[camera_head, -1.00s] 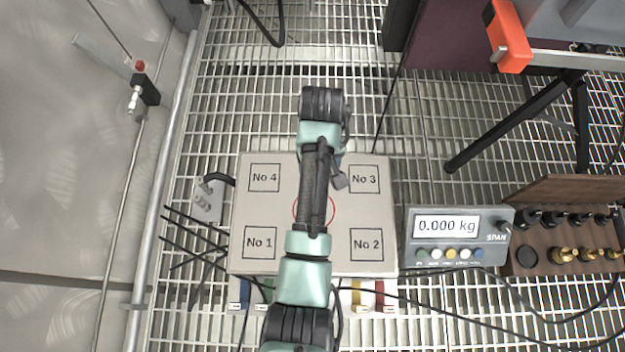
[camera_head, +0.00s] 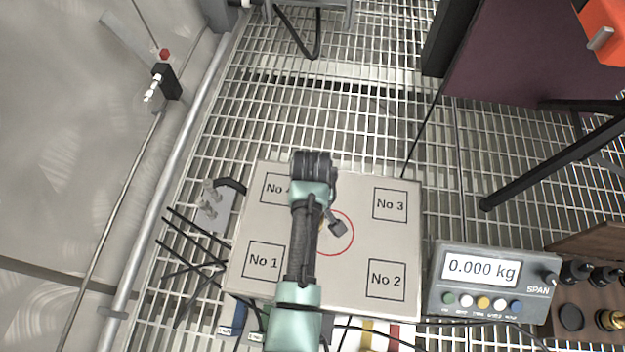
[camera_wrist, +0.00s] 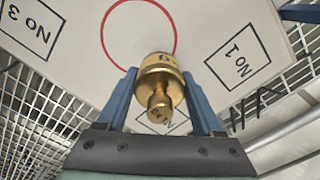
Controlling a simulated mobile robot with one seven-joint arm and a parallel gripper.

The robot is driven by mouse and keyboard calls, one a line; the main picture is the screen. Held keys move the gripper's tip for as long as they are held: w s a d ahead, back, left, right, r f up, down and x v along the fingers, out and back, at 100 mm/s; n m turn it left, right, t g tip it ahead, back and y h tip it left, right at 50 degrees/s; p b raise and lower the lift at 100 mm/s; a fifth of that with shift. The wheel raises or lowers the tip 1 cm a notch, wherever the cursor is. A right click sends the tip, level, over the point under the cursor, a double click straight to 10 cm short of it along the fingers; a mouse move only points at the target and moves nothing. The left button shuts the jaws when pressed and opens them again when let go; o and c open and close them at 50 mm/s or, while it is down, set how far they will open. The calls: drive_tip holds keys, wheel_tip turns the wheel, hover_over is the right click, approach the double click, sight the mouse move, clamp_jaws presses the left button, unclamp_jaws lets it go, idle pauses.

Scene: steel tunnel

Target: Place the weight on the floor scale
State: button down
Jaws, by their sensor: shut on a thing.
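The floor scale (camera_head: 352,290) is a pale square plate with a red circle at its centre and boxes marked No 1 to No 4. Its display (camera_head: 482,269) reads 0.000 kg. It also shows in the wrist view (camera_wrist: 75,75). In the wrist view, my gripper (camera_wrist: 162,74) has its blue fingers shut on a brass weight (camera_wrist: 163,78) with a knob. The weight is held over the plate, beside the red circle in that picture, and partly covers a marked box. The gap beneath it is hard to judge. In the head view my arm hides most of the gripper.
A wooden rack (camera_head: 590,300) with several dark and brass weights stands right of the display. Black table legs (camera_head: 550,165) are at the upper right. A pipe and wall run along the left. Cables cross the grating floor in front.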

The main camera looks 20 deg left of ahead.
drive_tip(key=shift+w+f+b, duration=0.15)
drive_tip(key=shift+f+b, duration=1.35)
drive_tip(key=shift+f, duration=0.4)
drive_tip(key=shift+r, duration=0.1)
drive_tip(key=shift+c, duration=0.2)
unclamp_jaws()
drive_tip(key=shift+f, duration=0.25)
wheel_tip(320, 180, up, 12)
drive_tip(key=p, duration=0.8)
drive_tip(key=shift+r+p, duration=0.2)
drive_tip(key=shift+p, duration=0.1)
